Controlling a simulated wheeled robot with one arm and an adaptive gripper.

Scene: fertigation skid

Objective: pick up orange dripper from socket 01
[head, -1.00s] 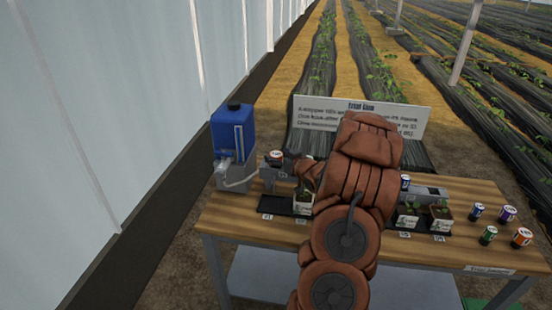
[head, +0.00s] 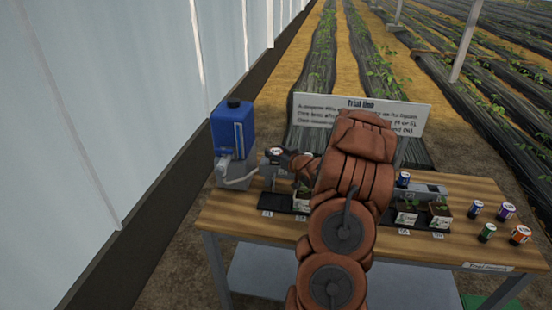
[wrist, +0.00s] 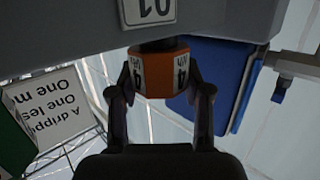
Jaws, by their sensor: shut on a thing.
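The orange dripper (wrist: 158,82) has white label patches and a dark end. In the wrist view that end meets the grey socket rail (wrist: 60,25), beside the plate marked 01 (wrist: 150,9). I cannot tell whether the dripper is seated or slightly off the socket. My gripper (wrist: 160,96) is shut on the dripper, one finger on each side. In the head view the dripper's pale top (head: 277,151) shows at the rail's left end. My arm hides the middle of the rail there.
A sign board (head: 310,108) stands behind. Potted seedlings (head: 407,214) stand on dark trays. Several loose drippers, one of them orange (head: 520,235), stand at the right. The bench front is clear.

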